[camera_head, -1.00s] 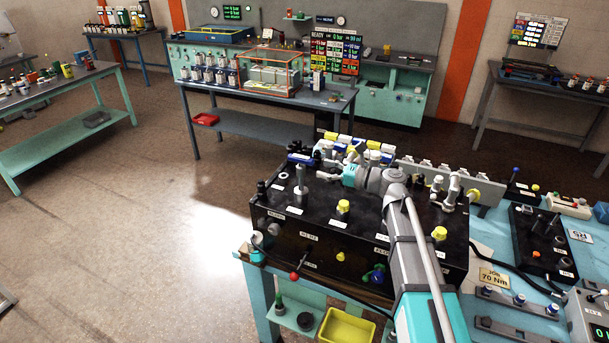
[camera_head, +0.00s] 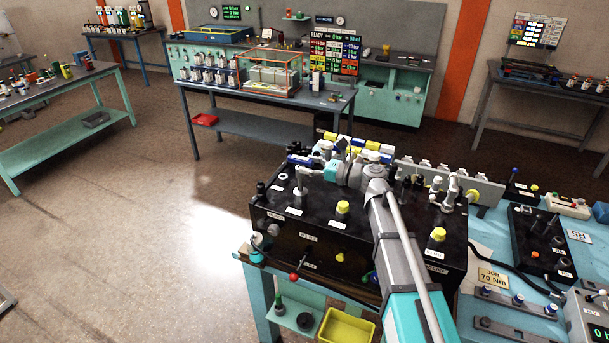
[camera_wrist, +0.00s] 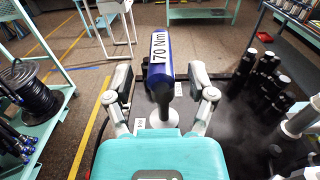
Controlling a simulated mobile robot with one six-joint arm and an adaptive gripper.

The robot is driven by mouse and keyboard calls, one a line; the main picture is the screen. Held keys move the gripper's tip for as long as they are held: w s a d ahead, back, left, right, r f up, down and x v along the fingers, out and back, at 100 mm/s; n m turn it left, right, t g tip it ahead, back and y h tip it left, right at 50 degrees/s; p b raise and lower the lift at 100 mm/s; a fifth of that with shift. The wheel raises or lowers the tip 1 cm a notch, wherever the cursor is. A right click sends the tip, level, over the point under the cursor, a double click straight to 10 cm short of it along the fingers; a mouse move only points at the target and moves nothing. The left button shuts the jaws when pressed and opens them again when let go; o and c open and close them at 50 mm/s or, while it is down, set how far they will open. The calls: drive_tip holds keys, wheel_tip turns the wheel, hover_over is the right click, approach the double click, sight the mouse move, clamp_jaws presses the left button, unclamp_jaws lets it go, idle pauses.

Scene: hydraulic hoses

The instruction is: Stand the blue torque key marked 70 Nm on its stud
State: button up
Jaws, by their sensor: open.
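The blue torque key (camera_wrist: 159,57), its white label reading 70 Nm, is between my gripper's fingers in the wrist view. My gripper (camera_wrist: 160,75) is open, with a finger apart from the key on each side. In the head view my gripper (camera_head: 323,168) is over the back left of the black block (camera_head: 325,226), near a pale upright post (camera_head: 301,178).
Yellow-capped fittings (camera_head: 342,207) stand on the block top. Dark upright parts (camera_wrist: 268,80) cluster to the right in the wrist view. A card reading 70 Nm (camera_head: 493,278) is on the teal bench at right. A yellow bin (camera_head: 346,327) sits below.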

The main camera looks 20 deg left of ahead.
drive_tip(key=shift+w+a, duration=0.1)
drive_tip(key=shift+a, duration=1.25)
drive_tip(key=shift+r, duration=0.1)
clamp_jaws()
